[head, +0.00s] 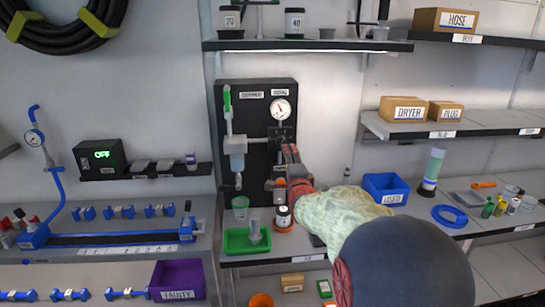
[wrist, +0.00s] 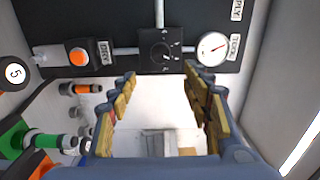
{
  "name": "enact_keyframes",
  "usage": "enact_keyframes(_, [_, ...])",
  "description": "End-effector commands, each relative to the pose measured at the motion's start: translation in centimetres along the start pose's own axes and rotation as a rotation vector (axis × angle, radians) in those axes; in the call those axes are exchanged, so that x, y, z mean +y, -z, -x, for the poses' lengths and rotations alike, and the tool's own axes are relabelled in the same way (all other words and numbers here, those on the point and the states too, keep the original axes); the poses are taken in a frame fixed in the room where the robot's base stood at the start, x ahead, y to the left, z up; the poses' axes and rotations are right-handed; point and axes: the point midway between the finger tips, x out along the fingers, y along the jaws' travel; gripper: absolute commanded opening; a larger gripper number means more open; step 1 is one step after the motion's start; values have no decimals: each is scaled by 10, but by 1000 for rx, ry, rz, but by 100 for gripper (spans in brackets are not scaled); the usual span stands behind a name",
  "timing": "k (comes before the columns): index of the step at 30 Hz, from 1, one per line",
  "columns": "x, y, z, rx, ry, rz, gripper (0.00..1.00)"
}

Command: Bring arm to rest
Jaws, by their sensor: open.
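My gripper (head: 290,165) reaches up in front of the black panel (head: 234,95) in the head view, with my arm coming in from the lower right. In the wrist view my gripper (wrist: 158,110) is open, its two fingers wide apart with nothing between them. Beyond the fingertips is the panel with a dark dial knob (wrist: 160,50), a round gauge (wrist: 212,46) and an orange button (wrist: 78,57). The gauge also shows in the head view (head: 280,109). The fingertips look close to the knob; I cannot tell whether they touch it.
A green tray (head: 246,240) and a clear-bodied device (head: 235,150) are to the left. A blue bin (head: 385,188) is at the right. Shelves (head: 308,46) hang above.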

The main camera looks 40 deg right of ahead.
Motion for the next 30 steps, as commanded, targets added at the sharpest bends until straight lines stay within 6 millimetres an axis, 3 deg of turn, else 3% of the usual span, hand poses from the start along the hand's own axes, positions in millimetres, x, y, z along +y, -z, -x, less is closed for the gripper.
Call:
enact_keyframes(11, [5, 0, 0, 0, -19, 74, 49])
enact_keyframes(14, [32, 2, 2, -6, -116, 218, 49])
enact_keyframes(17, [92, 4, 21, -50, -311, 419, 49])
enact_keyframes(18, [114, 5, 35, -82, -394, 505, 49])
enact_keyframes(22, [154, -7, 96, -247, -616, 777, 49])
enact_keyframes(25, [168, -30, 155, -436, -735, 973, 49])
enact_keyframes(30, [170, -72, 266, -790, -823, 1255, 49])
